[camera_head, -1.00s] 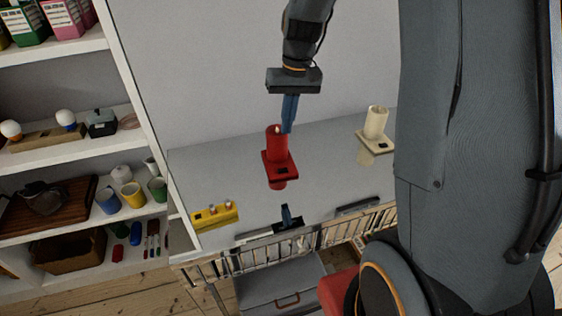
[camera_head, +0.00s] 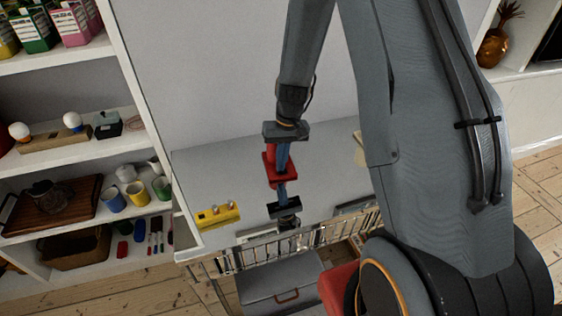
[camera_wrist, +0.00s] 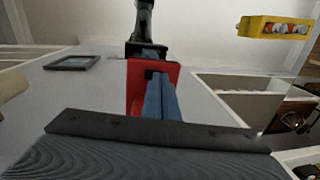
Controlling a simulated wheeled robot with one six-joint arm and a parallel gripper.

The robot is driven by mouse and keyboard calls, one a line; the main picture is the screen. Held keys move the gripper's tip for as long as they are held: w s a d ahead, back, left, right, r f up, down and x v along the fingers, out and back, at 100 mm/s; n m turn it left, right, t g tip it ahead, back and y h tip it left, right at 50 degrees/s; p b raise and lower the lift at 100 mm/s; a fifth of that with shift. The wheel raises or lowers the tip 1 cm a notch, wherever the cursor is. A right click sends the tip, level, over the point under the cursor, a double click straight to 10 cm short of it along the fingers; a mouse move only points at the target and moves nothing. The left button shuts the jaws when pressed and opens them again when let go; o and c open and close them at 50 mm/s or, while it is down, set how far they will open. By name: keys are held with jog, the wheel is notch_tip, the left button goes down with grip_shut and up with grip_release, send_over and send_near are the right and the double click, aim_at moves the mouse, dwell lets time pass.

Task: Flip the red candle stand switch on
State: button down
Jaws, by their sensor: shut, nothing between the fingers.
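The red candle stand (camera_head: 270,170) is on the grey glossy tabletop, mostly covered by my gripper (camera_head: 281,172) in the head view. The red candle is almost wholly hidden, so I cannot tell whether it is lit. In the wrist view the red base (camera_wrist: 137,82) shows a small black switch (camera_wrist: 149,73). My gripper's blue fingers (camera_wrist: 156,78) are together and empty, with their tips over the base close beside the switch. I cannot tell whether they touch it or which way it is set.
A yellow block with knobs (camera_head: 218,215) sits left on the tabletop. A cream stand (camera_head: 360,152) is partly hidden behind my arm at right. A metal rail (camera_head: 300,242) runs along the front edge. Shelves (camera_head: 75,150) stand at left. The glossy top mirrors my gripper.

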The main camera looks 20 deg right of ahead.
jog(key=shift+f, duration=0.3)
jog(key=shift+a+f+b, duration=0.2)
jog(key=shift+f+b, duration=0.25)
jog(key=shift+s+r, duration=0.1)
jog(key=shift+d, duration=0.3)
jog(key=shift+s+d, duration=0.15)
jog(key=shift+d, duration=0.55)
jog(key=shift+a+p, duration=0.1)
jog(key=shift+p, duration=0.2)
